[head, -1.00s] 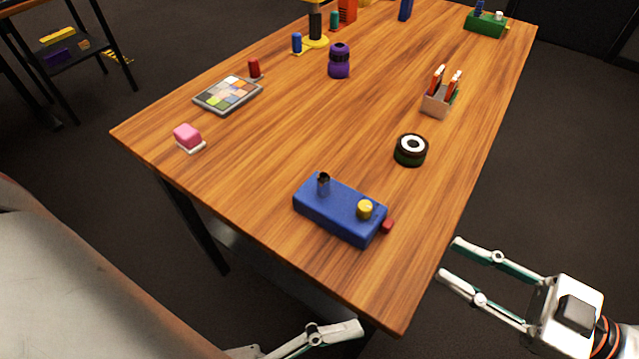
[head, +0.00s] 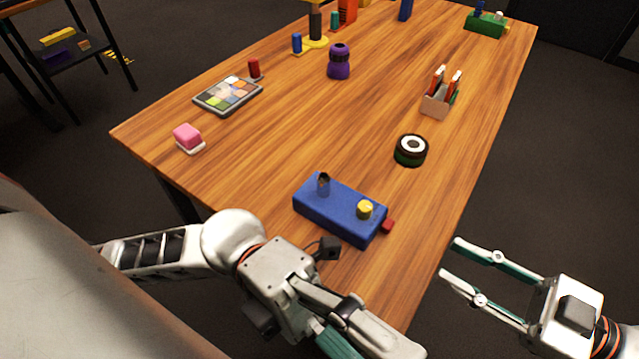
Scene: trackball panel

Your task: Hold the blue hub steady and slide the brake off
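The blue hub (head: 330,217) is a rectangular box near the front edge of the wooden table. A dark post (head: 323,185) and a yellow knob (head: 365,209) stand on its top. A small red piece, apparently the brake (head: 388,226), sticks out at its right end. My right gripper (head: 450,258) is open and empty, off the table's right edge, to the lower right of the hub. My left gripper (head: 385,345) is below the hub in the picture, apart from it. Its fingers are partly cut off by the bottom edge, so its opening is unclear.
A black-and-white round object (head: 411,151) sits behind the hub on the wooden table (head: 290,130). A pink block (head: 187,137), a colour-tile panel (head: 229,95), a purple object (head: 339,62) and a card holder (head: 437,101) stand farther off. The wood around the hub is clear.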

